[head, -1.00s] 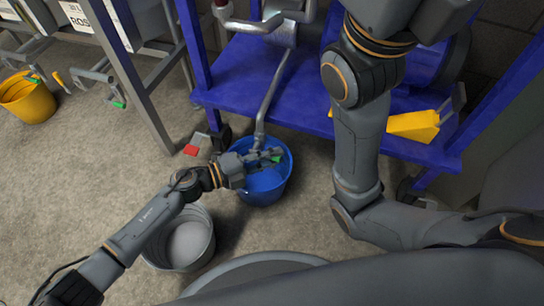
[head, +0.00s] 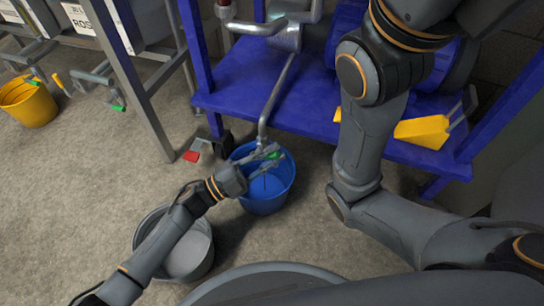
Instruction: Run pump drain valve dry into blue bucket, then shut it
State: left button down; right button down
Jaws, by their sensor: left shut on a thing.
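The pump's grey drain pipe (head: 275,95) comes down past the front edge of the blue frame and ends over the blue bucket (head: 266,205). The drain valve's green handle (head: 273,155) shows at the pipe's lower end, partly covered by my fingers. My left gripper (head: 265,162) is shut on the valve handle, above the bucket's opening. The bucket stands upright on the floor, its inside blue and partly hidden by the gripper. I cannot tell whether liquid is running. My right arm crosses the right side, but its gripper is out of the picture.
A grey bucket (head: 191,258) stands under my left forearm. A yellow bucket (head: 28,102) stands far left.

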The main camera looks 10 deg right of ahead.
dwell(0.4)
pick_arm(q)
jog(key=c, duration=1.3)
grip_release()
jog(key=shift+v, duration=3.8)
